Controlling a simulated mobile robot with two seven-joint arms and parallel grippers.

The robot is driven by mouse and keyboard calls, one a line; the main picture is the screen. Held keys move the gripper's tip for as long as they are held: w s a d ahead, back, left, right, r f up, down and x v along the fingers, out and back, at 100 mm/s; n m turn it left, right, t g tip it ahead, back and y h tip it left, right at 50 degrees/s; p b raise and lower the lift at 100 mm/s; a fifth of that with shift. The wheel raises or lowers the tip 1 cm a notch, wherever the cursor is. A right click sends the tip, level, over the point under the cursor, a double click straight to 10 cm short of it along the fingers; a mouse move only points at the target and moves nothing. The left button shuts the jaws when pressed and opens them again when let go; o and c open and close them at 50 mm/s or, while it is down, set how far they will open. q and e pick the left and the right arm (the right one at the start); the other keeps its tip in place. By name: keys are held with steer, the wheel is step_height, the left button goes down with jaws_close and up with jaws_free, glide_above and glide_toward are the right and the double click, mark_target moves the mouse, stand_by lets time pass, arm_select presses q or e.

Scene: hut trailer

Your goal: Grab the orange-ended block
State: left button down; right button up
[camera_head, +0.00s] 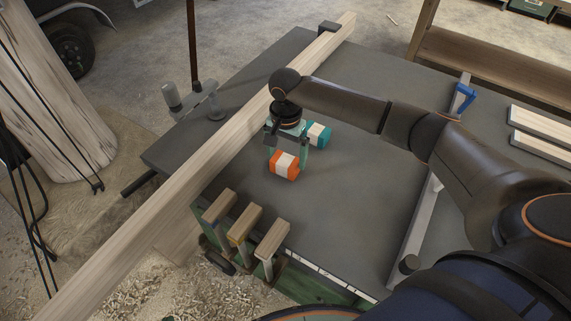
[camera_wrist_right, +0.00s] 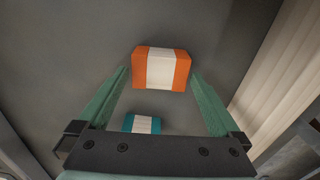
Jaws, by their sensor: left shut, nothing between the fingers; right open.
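The orange-ended block (camera_head: 284,166), with a white middle band, lies on the dark grey tabletop; it also shows in the right wrist view (camera_wrist_right: 160,69). A teal-ended block (camera_head: 318,135) with a white band lies just behind it, partly hidden by my gripper in the head view; in the right wrist view its teal and white top (camera_wrist_right: 142,123) shows near the gripper's base. My right gripper (camera_head: 288,156) is open over the orange-ended block. In the right wrist view the block appears between the green fingertips, with gaps on both sides. My left gripper is not in view.
A long wooden beam (camera_head: 180,184) crosses the table's left side. Several wooden-handled tools (camera_head: 244,224) hang at the front edge. A blue-handled clamp (camera_head: 463,98) and white boards (camera_head: 541,139) are at the right. The tabletop right of the blocks is clear.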

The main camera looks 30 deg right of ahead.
mark_target(285, 160)
step_height(285, 160, down, 3)
steer(key=shift+a+f, duration=0.1)
steer(key=shift+f, duration=0.1)
steer(key=c, duration=1.1)
steer(key=shift+r, duration=0.15)
